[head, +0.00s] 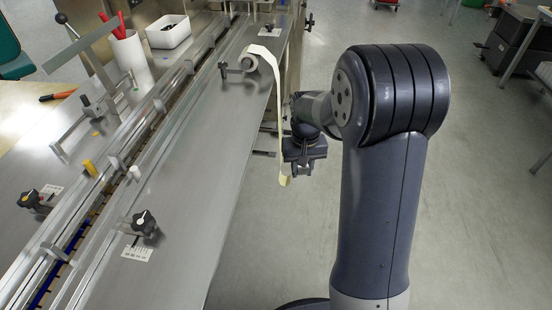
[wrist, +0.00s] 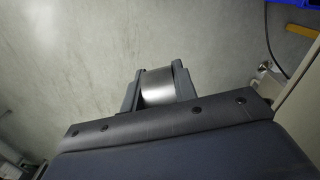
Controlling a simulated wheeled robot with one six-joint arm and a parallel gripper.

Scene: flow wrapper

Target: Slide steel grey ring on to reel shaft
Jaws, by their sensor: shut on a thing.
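The steel grey ring (wrist: 158,88) is clamped between the two fingers of my gripper (wrist: 158,92) in the wrist view, with only its curved outer side showing. In the head view my gripper (head: 306,163) hangs beside the right edge of the machine deck, over open floor; the ring cannot be made out there. The reel shaft (head: 232,69) seems to be the short rod at the far right part of the deck, beside a roll with a cream web (head: 268,62). My gripper is apart from it, nearer and to the right.
The cream web hangs down past the deck's right edge, close to my gripper. The steel deck (head: 185,160) carries rails, black knobs (head: 144,222) and a white bin (head: 168,31).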

